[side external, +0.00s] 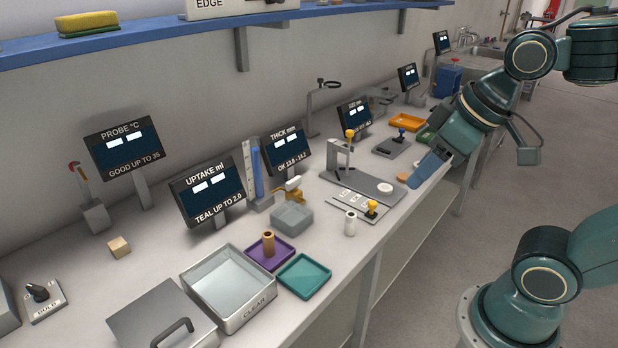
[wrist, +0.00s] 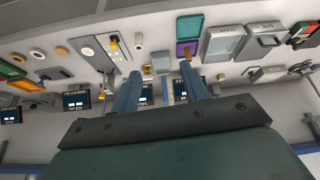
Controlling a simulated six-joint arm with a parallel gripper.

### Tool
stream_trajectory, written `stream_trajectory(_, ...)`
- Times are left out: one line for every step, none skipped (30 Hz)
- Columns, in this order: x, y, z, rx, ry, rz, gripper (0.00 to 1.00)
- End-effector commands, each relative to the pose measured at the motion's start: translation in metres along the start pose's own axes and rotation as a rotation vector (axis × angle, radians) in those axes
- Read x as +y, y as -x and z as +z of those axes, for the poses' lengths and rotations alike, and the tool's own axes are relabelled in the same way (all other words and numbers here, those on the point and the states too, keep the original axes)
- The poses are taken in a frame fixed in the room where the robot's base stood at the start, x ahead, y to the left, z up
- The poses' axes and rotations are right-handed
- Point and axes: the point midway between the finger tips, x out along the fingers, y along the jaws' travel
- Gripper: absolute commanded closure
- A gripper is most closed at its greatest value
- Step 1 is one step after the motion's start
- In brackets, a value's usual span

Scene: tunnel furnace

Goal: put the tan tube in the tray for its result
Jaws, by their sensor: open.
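The tan tube (side external: 268,243) stands upright in the purple tray (side external: 287,252). The teal tray (side external: 304,277) lies beside it, nearer the bench's front edge, and looks empty. In the wrist view the tube (wrist: 186,54) and purple tray (wrist: 194,46) show near the tip of one finger, with the teal tray (wrist: 190,24) beyond. My gripper (side external: 416,182) is open and empty, well to the right of the tube in the side view. Its two blue fingers are spread in the wrist view (wrist: 160,78). The uptake display (side external: 207,190) says "TEAL UP TO 2.0"; its reading shows only white blocks.
A clear bin (side external: 257,315) stands left of the trays, beside a grey lidded box (side external: 165,318). A grey block container (side external: 292,217) and a blue gauge (side external: 256,172) stand behind.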

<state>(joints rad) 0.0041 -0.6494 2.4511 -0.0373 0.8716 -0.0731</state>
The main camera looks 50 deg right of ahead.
Motion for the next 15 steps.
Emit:
stream_trajectory(0.001, 0.003, 0.007, 0.010, -0.025, 0.006, 0.55)
stream_trajectory(0.001, 0.004, 0.010, 0.013, -0.040, 0.010, 0.55)
stream_trajectory(0.002, 0.006, 0.015, 0.015, -0.057, 0.015, 0.55)
stream_trajectory(0.003, 0.006, 0.017, 0.018, -0.068, 0.017, 0.55)
stream_trajectory(0.003, 0.007, 0.019, 0.019, -0.077, 0.019, 0.55)
stream_trajectory(0.003, 0.008, 0.021, 0.021, -0.085, 0.021, 0.55)
stream_trajectory(0.003, 0.008, 0.022, 0.022, -0.091, 0.022, 0.55)
stream_trajectory(0.004, 0.008, 0.023, 0.022, -0.095, 0.022, 0.55)
stream_trajectory(0.004, 0.008, 0.024, 0.022, -0.098, 0.023, 0.55)
stream_trajectory(0.004, 0.008, 0.024, 0.022, -0.100, 0.023, 0.55)
stream_trajectory(0.004, 0.008, 0.024, 0.022, -0.101, 0.024, 0.55)
stream_trajectory(0.004, 0.008, 0.024, 0.022, -0.101, 0.024, 0.55)
stream_trajectory(0.004, 0.008, 0.024, 0.022, -0.100, 0.024, 0.55)
stream_trajectory(0.004, 0.008, 0.024, 0.022, -0.100, 0.024, 0.55)
stream_trajectory(0.004, 0.008, 0.024, 0.022, -0.100, 0.023, 0.55)
